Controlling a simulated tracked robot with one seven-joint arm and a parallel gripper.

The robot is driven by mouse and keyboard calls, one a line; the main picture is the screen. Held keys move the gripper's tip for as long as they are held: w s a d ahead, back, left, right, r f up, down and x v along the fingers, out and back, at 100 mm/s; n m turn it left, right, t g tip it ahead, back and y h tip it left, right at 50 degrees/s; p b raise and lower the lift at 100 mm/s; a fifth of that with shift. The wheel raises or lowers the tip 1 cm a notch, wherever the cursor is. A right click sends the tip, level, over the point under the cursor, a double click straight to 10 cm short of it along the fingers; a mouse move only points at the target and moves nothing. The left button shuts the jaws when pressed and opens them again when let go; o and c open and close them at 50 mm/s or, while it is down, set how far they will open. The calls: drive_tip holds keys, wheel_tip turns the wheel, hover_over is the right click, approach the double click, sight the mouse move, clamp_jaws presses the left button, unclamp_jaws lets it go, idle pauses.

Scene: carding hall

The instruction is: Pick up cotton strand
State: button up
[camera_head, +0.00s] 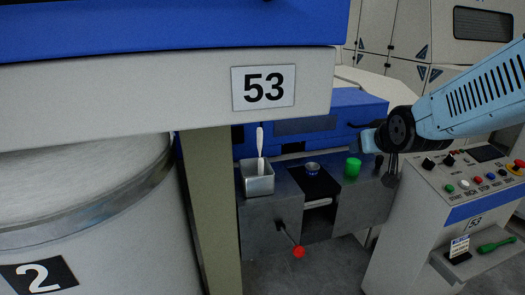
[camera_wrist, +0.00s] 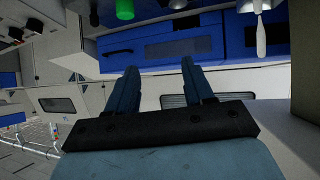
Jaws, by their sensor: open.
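No thing is clearly a cotton strand. A slim white piece (camera_head: 260,142) stands upright in a small square metal cup (camera_head: 259,185) at the left of the metal bench; I cannot tell whether it is the strand or a handle. It also shows at the top right of the wrist view (camera_wrist: 261,40). A pale strip (camera_head: 318,203) lies below the blue round part (camera_head: 312,169); its nature is unclear. My gripper (camera_head: 391,172) is at the bench's right end, well right of the cup. In the wrist view my gripper (camera_wrist: 158,68) is open, with nothing between its fingers.
A green cylinder (camera_head: 353,167) stands on the bench close left of my gripper. A red-knobbed lever (camera_head: 298,252) juts from the bench front. A control panel (camera_head: 475,180) stands right. A beige post (camera_head: 210,200) and a large drum (camera_head: 85,225) fill the left.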

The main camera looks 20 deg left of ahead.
drive_tip(key=w+a+f+n+t+y, duration=0.1)
drive_tip(key=w+a+f+y, duration=0.1)
drive_tip(key=a, duration=0.3)
drive_tip(key=w+a+f+n+t+y, duration=0.1)
drive_tip(key=w+a+f, duration=0.15)
drive_tip(key=a, duration=0.35)
drive_tip(key=n+t+y, duration=0.1)
drive_tip(key=n+y, duration=0.1)
drive_tip(key=y, duration=0.3)
approach(261, 141)
drive_tip(key=x, duration=0.6)
drive_tip(key=shift+w+d+f, duration=0.15)
drive_tip(key=shift+f, duration=0.25)
drive_tip(key=shift+r+x, duration=0.2)
drive_tip(key=shift+x, duration=1.1)
drive_tip(key=shift+r+x, duration=0.2)
drive_tip(key=shift+x, duration=1.1)
clamp_jaws()
